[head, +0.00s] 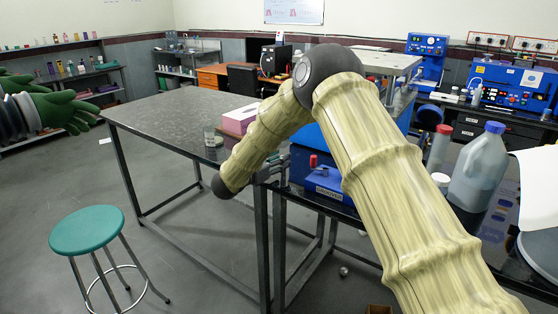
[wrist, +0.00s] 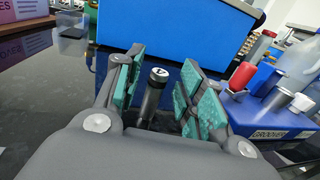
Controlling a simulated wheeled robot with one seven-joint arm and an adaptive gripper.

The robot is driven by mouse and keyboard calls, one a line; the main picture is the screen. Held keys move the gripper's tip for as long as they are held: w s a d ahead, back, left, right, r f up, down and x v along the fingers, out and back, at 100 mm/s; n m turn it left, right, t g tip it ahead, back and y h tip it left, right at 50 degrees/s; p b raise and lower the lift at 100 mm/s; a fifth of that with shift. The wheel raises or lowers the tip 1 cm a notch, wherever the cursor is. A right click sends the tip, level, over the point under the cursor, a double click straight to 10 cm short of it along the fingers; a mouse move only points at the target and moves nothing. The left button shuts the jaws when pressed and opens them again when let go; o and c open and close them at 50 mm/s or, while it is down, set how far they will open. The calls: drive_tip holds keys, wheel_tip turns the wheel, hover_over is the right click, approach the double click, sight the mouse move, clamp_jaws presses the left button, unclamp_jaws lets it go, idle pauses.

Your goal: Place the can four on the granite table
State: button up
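Can four is a dark, slim cylinder (wrist: 149,102) with a pale top marked 4. It stands between the teal-padded fingers of my gripper (wrist: 160,95) in the wrist view. The fingers are spread, with a visible gap on the can's right side; the can looks nearer the left finger. The can's lower end is hidden by the gripper. In the head view my gripper (head: 271,173) is at the near right end of the granite table (head: 165,122), beside a blue device, and I cannot make out the can there. The table is dark and speckled, its left part bare.
A pink box (head: 240,118) and a clear container (head: 210,137) stand on the table. The blue labelled device (wrist: 265,115) is right of my gripper; a large blue box (wrist: 180,22) is beyond it. A plastic bottle (head: 480,165) stands at right. A green stool (head: 87,229) is at left.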

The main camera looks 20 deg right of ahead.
drive_tip(key=shift+r, duration=0.15)
drive_tip(key=b+v, duration=0.2)
drive_tip(key=v, duration=1)
